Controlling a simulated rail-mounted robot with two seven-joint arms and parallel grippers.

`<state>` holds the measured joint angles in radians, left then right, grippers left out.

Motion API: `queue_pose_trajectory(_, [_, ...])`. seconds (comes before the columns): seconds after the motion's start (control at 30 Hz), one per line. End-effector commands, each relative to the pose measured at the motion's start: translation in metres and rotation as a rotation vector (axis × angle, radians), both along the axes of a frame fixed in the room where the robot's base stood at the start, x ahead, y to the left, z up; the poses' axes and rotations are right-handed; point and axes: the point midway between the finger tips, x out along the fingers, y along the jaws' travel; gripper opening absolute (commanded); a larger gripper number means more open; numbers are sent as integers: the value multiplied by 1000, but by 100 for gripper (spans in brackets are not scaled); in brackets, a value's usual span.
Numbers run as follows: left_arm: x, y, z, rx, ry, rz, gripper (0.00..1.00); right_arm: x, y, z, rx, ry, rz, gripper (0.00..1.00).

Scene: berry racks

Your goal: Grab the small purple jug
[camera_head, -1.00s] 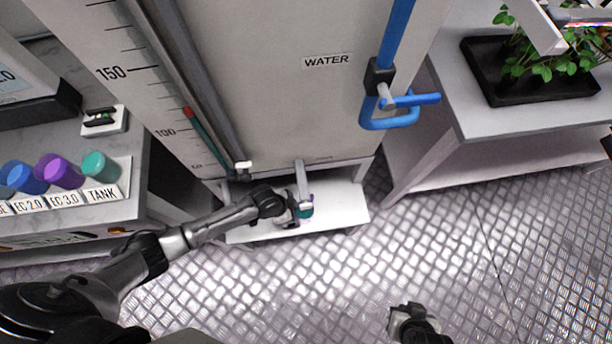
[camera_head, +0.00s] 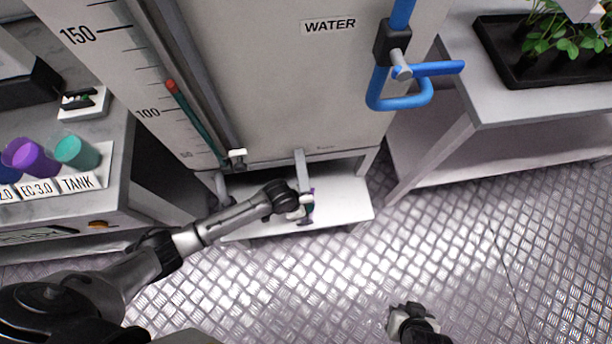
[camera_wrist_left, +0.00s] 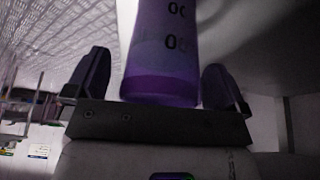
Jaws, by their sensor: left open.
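A purple jug (camera_wrist_left: 163,60) with printed markings stands between the two fingers of my left gripper (camera_wrist_left: 157,90) in the left wrist view. The fingers are open, one on each side, and gaps show between them and the jug. Its upper part is cut off by the frame. In the head view my left gripper (camera_head: 301,207) is at the white low shelf under the water tank's spout. The jug (camera_head: 310,208) is mostly hidden there by the gripper and spout. My right gripper (camera_head: 405,318) is over the floor at the bottom; its jaws are unclear.
The water tank (camera_head: 270,80) and its grey spout (camera_head: 301,172) are directly above the low shelf (camera_head: 345,200). A left counter holds another purple cup (camera_head: 32,158) and a teal cup (camera_head: 78,152). A blue pipe (camera_head: 400,98) and plant table (camera_head: 520,105) are at right.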

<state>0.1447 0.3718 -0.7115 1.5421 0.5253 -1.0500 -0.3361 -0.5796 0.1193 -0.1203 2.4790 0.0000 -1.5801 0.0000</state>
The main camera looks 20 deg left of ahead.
Motion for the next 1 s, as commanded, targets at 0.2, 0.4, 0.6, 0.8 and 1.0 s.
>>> queue_pose_trajectory(0.2, [2,-2,-4,0,-1,0,100,0,-2,-6,-7,0,4,0])
queue_pose_trajectory(0.4, [1,-2,-4,1,-1,0,92,0,-2,-5,-7,0,4,0])
queue_pose_trajectory(0.6, [1,-2,-4,1,-1,-1,73,0,-1,-5,-4,-1,2,0])
queue_pose_trajectory(0.8, [1,-1,-4,1,-1,-1,54,0,0,-5,1,-1,-1,0])
queue_pose_trajectory(1.0, [2,-2,-3,0,-2,-1,35,0,1,-5,4,0,-3,0])
